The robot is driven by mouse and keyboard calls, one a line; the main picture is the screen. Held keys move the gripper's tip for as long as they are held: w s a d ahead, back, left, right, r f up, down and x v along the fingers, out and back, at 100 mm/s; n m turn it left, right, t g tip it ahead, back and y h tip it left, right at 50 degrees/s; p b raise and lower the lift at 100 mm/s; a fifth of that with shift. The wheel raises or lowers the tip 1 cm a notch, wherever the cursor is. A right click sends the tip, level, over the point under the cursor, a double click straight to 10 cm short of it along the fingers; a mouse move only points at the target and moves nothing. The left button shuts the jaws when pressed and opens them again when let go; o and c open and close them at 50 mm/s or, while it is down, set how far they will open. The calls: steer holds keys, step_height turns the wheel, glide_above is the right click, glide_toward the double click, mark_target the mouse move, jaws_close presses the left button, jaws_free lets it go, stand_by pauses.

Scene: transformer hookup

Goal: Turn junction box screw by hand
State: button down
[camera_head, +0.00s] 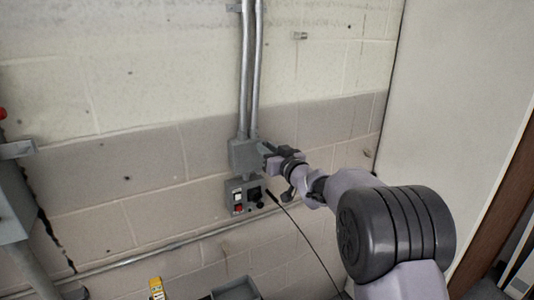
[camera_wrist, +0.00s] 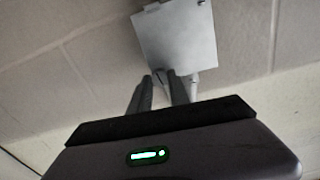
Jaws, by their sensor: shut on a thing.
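The grey junction box (camera_head: 238,154) is on the wall at the foot of two vertical conduits. Its pale, flat cover (camera_wrist: 178,42) fills the upper middle of the wrist view. My gripper (camera_head: 268,158) reaches it from the right in the head view. In the wrist view my gripper's two fingers (camera_wrist: 163,80) come together at the cover's lower edge. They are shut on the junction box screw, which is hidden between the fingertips. I cannot see how far the screw is turned.
A grey control box (camera_head: 236,198) with red and white switches and a dark socket sits just below. A black cable (camera_head: 300,229) hangs in front of the wall. A yellow object (camera_head: 156,287) and a grey bin (camera_head: 237,291) stand low down. A grey cabinet (camera_head: 12,205) is at left.

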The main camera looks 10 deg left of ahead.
steer(key=shift+n+b, duration=8.8)
steer(key=shift+n, duration=6.9)
steer(key=c, duration=1.2)
jaws_free()
